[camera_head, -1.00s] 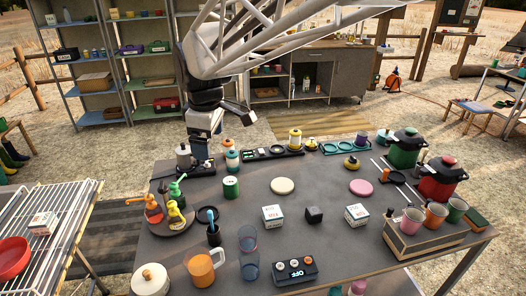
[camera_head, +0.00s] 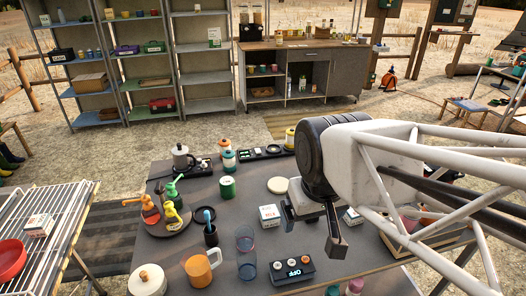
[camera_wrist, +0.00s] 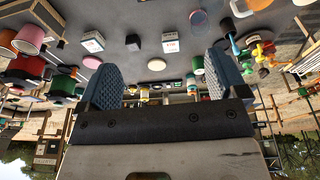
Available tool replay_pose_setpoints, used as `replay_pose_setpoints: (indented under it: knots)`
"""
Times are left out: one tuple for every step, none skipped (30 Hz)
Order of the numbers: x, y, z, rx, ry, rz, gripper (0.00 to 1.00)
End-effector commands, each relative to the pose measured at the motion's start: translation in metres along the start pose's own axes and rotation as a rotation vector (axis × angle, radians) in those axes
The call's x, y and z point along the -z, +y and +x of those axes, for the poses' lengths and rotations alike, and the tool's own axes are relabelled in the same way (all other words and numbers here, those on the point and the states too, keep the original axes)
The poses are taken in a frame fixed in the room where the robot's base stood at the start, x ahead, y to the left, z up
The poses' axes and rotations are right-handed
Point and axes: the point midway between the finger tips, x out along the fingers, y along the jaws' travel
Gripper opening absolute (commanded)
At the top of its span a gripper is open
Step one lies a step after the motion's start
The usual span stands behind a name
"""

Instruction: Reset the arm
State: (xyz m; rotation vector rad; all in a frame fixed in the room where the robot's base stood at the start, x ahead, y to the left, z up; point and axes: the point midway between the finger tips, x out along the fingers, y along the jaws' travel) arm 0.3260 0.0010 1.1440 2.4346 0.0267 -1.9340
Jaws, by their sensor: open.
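My gripper (camera_head: 312,228) hangs above the right-middle part of the dark table (camera_head: 225,265) in the head view. In the wrist view its two blue ribbed fingers (camera_wrist: 160,85) stand wide apart with nothing between them. The gripper is open and empty. My arm comes in from the right and hides much of the table's right side, including most of the pots there.
On the table stand an orange mug (camera_head: 201,268), a blue glass (camera_head: 246,262), a green can (camera_head: 227,187), a moka pot (camera_head: 182,158) and a bottle carousel (camera_head: 168,219). A wire rack (camera_head: 62,220) stands at left. Shelves (camera_head: 130,60) are behind.

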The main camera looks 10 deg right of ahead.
Motion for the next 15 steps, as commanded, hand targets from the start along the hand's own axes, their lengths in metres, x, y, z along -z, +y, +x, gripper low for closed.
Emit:
replay_pose_setpoints:
  knots:
    - [-0.0053,0.0022,0.0008,-0.002,0.003,0.023,0.91]
    - [-0.0076,0.003,0.0015,-0.003,0.003,0.034,0.91]
    - [-0.0099,0.0038,0.0023,-0.003,0.003,0.045,0.91]
    - [-0.0112,0.0041,0.0028,-0.004,0.003,0.051,0.91]
    - [-0.012,0.0043,0.003,-0.004,0.004,0.054,0.91]
    - [-0.0125,0.0045,0.0031,-0.004,0.004,0.057,0.91]
    - [-0.0127,0.0045,0.0032,-0.004,0.004,0.058,0.91]
    - [-0.0127,0.0045,0.0032,-0.004,0.004,0.058,0.91]
    - [-0.0125,0.0044,0.0031,-0.004,0.004,0.057,0.91]
    - [-0.0124,0.0044,0.0031,-0.004,0.004,0.057,0.91]
    - [-0.0124,0.0044,0.0031,-0.004,0.004,0.057,0.91]
    - [-0.0123,0.0043,0.0031,-0.004,0.004,0.056,0.91]
    - [-0.0123,0.0043,0.0031,-0.004,0.004,0.056,0.91]
    - [-0.0123,0.0043,0.003,-0.004,0.004,0.056,0.91]
    - [-0.0122,0.0043,0.003,-0.004,0.004,0.056,0.91]
